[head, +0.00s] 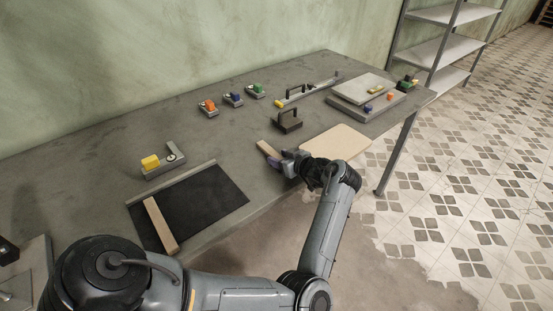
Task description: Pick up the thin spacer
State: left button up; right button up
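A short pale wooden strip (267,149), which may be the thin spacer, lies near the table's front edge. My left gripper (279,159) is right at its near end, with dark fingers close around or beside it. I cannot tell whether the fingers touch the strip or are shut. A longer pale wooden bar (160,225) lies on a black mat (212,200) at the left. A thin beige board with rounded corners (340,143) lies just beyond my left wrist, partly hidden by it. My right gripper is not in view.
A dark block with a handle (289,121) stands behind my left gripper. A yellow-topped tool (160,161) sits behind the mat. Small orange, blue and green clamps (232,99) stand at the back. Grey slabs (364,95) are stacked at the right.

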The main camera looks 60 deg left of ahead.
pick_arm(q)
jog(key=shift+a, duration=0.15)
jog(key=c, duration=0.8)
